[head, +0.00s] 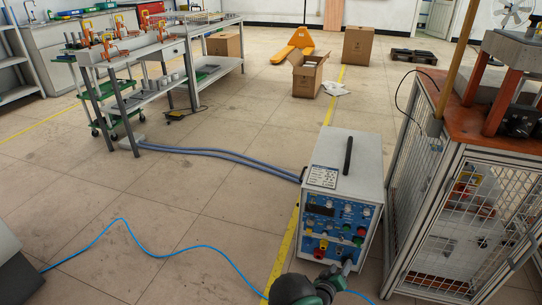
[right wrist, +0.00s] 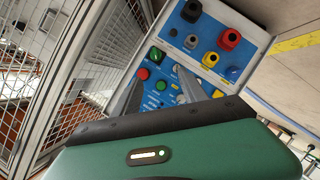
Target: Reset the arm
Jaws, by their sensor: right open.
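The induction heater (head: 345,170) is a white box with a blue front panel, standing on the floor right of centre. Its panel (right wrist: 168,55) fills the upper middle of the right wrist view, with a green switch, red and green buttons and several coloured sockets. My right gripper (head: 340,270) is at the bottom of the head view, in front of the lower panel. In the right wrist view its two grey fingers (right wrist: 158,85) are apart, pointing at the panel, with nothing seen held. Whether they touch the panel is unclear. My left gripper is not in view.
A mesh-walled cage with an orange top (head: 440,95) stands close right of the heater. Blue-grey hoses (head: 220,153) run from the heater to a workbench (head: 150,45). A blue cable (head: 180,247) crosses the floor. An open carton (head: 308,75) stands behind.

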